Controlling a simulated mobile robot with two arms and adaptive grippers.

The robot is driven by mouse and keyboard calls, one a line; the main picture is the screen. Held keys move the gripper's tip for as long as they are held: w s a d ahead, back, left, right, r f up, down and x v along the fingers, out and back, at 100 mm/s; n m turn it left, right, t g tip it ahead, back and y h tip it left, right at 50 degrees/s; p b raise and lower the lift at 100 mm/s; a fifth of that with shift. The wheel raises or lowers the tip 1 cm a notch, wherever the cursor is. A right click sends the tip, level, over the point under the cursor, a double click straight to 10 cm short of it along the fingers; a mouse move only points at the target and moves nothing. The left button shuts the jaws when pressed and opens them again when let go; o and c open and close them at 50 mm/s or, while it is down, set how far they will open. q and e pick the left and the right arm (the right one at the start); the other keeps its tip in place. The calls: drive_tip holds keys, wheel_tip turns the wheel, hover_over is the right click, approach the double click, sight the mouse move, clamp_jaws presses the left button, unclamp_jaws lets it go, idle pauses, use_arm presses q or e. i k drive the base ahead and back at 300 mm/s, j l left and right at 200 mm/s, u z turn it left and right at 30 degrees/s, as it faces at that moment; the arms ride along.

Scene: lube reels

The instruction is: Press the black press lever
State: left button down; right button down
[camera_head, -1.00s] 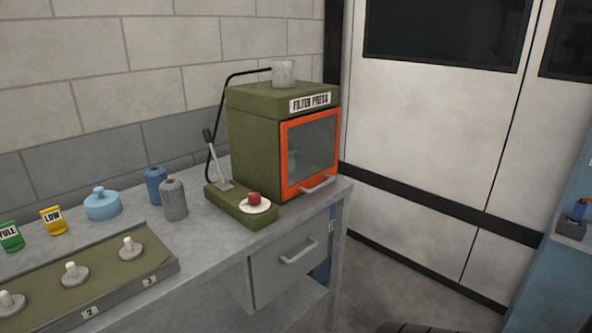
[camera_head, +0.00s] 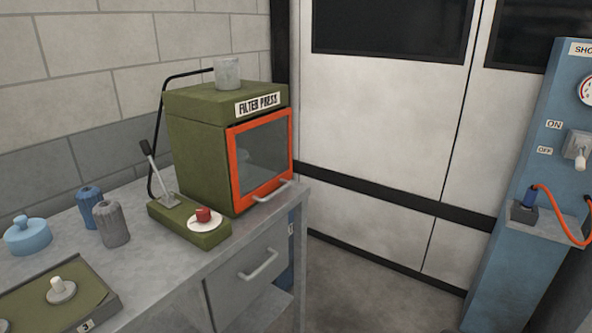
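The black press lever (camera_head: 148,157) has a black grip on a thin grey rod. It rises from the green base block in front of the filter press and leans up and to the left. The green filter press (camera_head: 205,150) stands behind it on the bench, with an orange-framed glass door that looks shut. A red knob (camera_head: 203,214) sits on a white disc on the same base block. Neither of my grippers is in view.
The grey bench (camera_head: 170,255) has a drawer (camera_head: 248,270) below. Blue (camera_head: 88,205) and grey (camera_head: 113,224) ribbed canisters and a light blue jar (camera_head: 28,236) stand left of the lever. A blue panel (camera_head: 530,170) with a switch and orange hose stands right. Open floor lies between.

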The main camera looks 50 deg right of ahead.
sight(146, 149)
drive_tip(key=i+l+z, duration=0.1)
drive_tip(key=z, duration=0.25)
drive_tip(key=i+z, duration=0.15)
drive_tip(key=z, duration=0.25)
